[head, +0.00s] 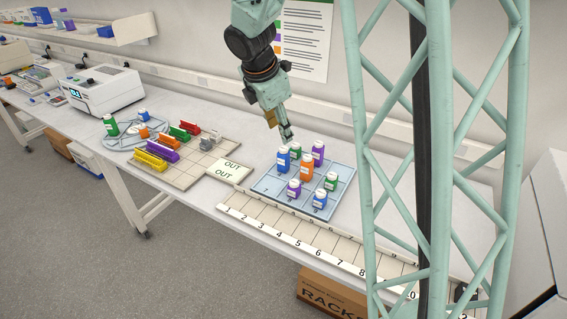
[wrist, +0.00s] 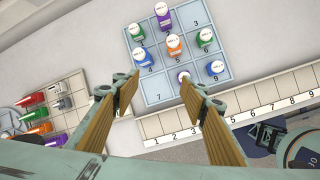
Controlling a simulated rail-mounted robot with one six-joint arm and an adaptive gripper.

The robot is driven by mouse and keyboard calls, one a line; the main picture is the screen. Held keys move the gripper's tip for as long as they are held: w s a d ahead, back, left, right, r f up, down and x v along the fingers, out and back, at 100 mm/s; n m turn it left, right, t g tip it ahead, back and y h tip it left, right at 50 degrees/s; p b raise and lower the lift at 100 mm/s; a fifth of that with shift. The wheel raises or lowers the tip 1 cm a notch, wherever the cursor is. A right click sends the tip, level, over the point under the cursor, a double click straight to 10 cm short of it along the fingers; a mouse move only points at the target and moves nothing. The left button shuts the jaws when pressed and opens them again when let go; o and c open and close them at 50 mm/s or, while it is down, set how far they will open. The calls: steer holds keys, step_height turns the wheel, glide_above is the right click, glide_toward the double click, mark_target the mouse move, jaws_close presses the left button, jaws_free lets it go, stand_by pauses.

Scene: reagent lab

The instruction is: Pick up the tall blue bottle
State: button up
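The tall blue bottle (head: 282,161), with a white cap, stands upright at the left side of the light-blue numbered tray (head: 262,187). In the wrist view the tall blue bottle (wrist: 141,59) is near the tray's left edge, beyond my fingertips. A shorter blue bottle (head: 320,200) stands at the tray's front right and also shows in the wrist view (wrist: 215,69). My gripper (head: 287,134) is above the tray's back left, apart from the bottles. In the wrist view my gripper (wrist: 153,90) has its fingers wide apart with nothing between them.
An orange bottle (head: 306,168), purple bottles (head: 318,154) and green bottles (head: 331,181) share the tray, close to the tall blue one. A numbered strip (head: 300,238) lies in front. An OUT mat (head: 229,170) and a rack board (head: 185,177) lie left.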

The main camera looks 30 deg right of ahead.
mark_target(281, 155)
steer(key=w+d+f+n+p, duration=0.1)
steer(key=w+d+f+n, duration=0.2)
steer(key=w+f+n, duration=0.2)
steer(key=w+f, duration=0.3)
steer(key=f, duration=0.3)
steer(key=shift+w+n+p, duration=0.15)
steer(key=shift+n+p, duration=0.25)
steer(key=shift+f, duration=0.15)
steer(key=b+x, duration=0.1)
steer(key=x, duration=0.6)
steer(key=shift+w+d+f, duration=0.15)
steer(key=shift+d+f, duration=0.1)
steer(key=shift+f, duration=0.4)
steer(key=shift+b+x, duration=0.7)
steer(key=shift+x, duration=1.85)
steer(key=shift+d, duration=0.15)
